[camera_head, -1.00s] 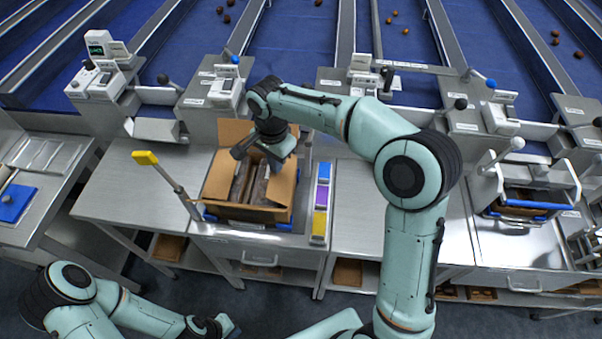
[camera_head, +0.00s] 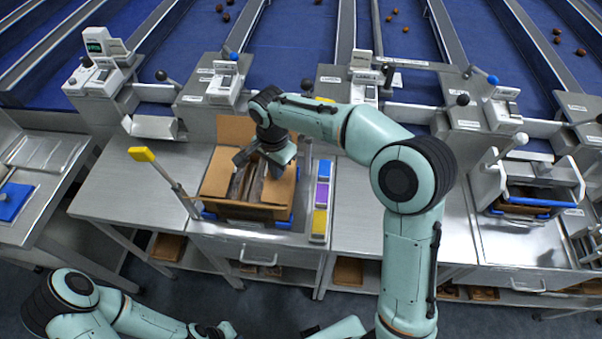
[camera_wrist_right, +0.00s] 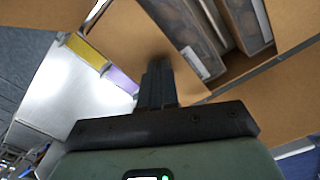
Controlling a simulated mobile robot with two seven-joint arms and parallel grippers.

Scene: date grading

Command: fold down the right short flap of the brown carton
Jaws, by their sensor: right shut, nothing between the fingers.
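The brown carton (camera_head: 245,211) stands open on the bench, with dark packs (camera_head: 246,184) showing in its middle. Its right short flap (camera_head: 280,188) leans inward over the right part of the packs; the wrist view shows the flap (camera_wrist_right: 135,45) as a broad brown panel beside the packs (camera_wrist_right: 235,25). My right gripper (camera_head: 280,168) is at this flap, its closed fingers (camera_wrist_right: 157,85) against or just above the panel; contact cannot be told. The left short flap (camera_head: 219,172) also lies inward. The back flap (camera_head: 235,130) stands up. My left gripper (camera_head: 218,331) is low at the front, fingers unclear.
A rack of blue, purple and yellow blocks (camera_head: 322,197) stands just right of the carton. A yellow-tipped lever (camera_head: 143,155) rises at its left. Weighing units (camera_head: 225,88) line the back. The bench on both sides is mostly clear.

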